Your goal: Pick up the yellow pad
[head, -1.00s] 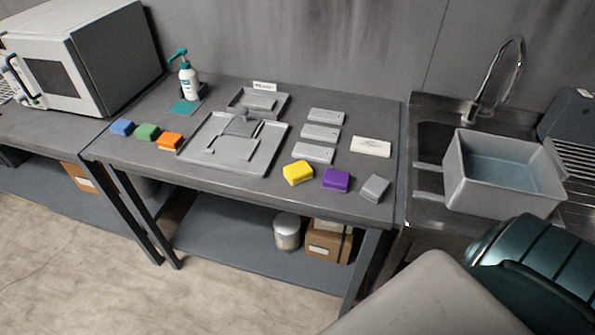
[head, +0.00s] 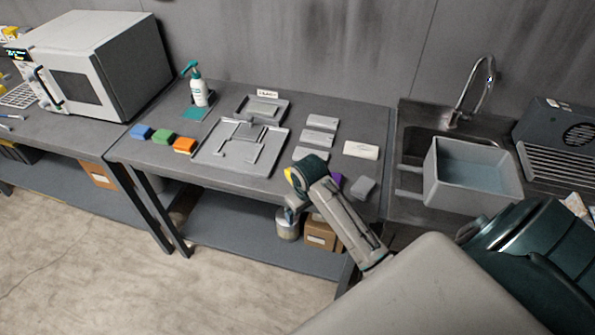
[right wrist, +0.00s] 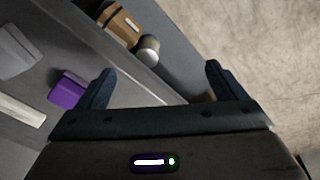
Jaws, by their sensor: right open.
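The yellow pad (head: 288,175) is mostly hidden behind my right arm in the head view; only a yellow sliver shows at the table's front. It does not show in the right wrist view. My right gripper (head: 293,206) is near the table's front edge, in front of the pad in the picture. In the right wrist view my right gripper (right wrist: 160,80) is open with nothing between its fingers; floor and the table edge lie beyond. The purple pad (head: 336,180) is partly hidden by my arm; it also shows beside the left finger in the wrist view (right wrist: 68,91).
A grey pad (head: 364,187) lies right of the purple one. Blue, green and orange pads (head: 185,145) line the left side. A large grey tray (head: 215,172) fills the table's middle. A sink with a grey bin (head: 437,185) stands right. Boxes and a canister (head: 287,228) sit below.

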